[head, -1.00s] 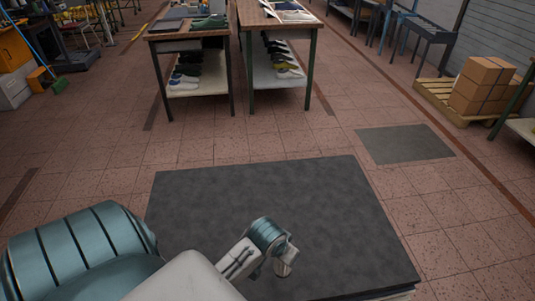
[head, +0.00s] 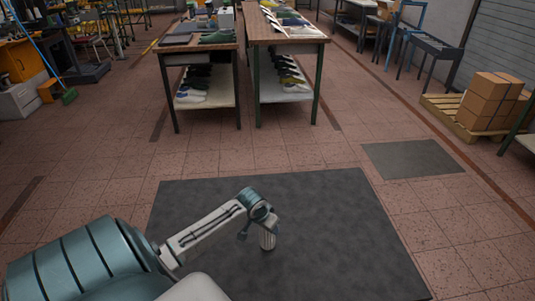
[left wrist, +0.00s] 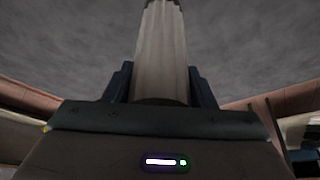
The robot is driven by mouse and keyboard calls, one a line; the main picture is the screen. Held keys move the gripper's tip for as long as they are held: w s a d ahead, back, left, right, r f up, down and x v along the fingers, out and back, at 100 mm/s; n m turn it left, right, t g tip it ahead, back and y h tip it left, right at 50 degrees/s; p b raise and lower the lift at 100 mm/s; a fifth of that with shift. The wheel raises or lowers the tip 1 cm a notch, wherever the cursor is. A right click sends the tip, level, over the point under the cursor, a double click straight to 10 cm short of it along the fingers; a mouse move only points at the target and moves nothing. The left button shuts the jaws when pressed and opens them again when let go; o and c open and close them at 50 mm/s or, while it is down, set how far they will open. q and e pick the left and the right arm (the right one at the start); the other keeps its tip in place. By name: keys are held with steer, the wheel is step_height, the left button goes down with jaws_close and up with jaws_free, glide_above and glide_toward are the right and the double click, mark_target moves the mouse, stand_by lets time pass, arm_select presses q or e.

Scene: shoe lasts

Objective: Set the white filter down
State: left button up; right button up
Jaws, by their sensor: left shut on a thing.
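In the left wrist view the filter (left wrist: 160,50) stands between the two dark fingers of my left gripper (left wrist: 161,88). In the head view my left gripper (head: 258,232) is over the dark grey slab (head: 340,225), shut on the filter (head: 267,241), which points down toward the slab. I cannot tell whether the filter's lower end touches the slab. My right gripper is not in view.
The slab's top is bare around the filter. Beyond it lies open tiled floor with a flat grey mat (head: 412,158). Two workbenches (head: 292,37) stand at the back with shoes on their lower shelves. Cardboard boxes (head: 490,100) sit on a pallet at the right.

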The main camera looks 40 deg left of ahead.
arm_select(q)
steer(key=shift+w+a+f+p, duration=0.1)
steer(key=shift+w+a+f, duration=0.25)
steer(key=shift+f, duration=0.3)
steer(key=shift+w+a+f+p, duration=0.1)
steer(key=shift+w+a+f, duration=0.25)
steer(key=shift+f, duration=0.25)
steer(key=shift+w+a+f+p, duration=0.1)
steer(key=shift+w+a+f, duration=0.25)
steer(key=shift+f, duration=0.3)
steer(key=o, duration=1.2)
steer(key=shift+f, duration=0.1)
steer(key=shift+c, duration=0.2)
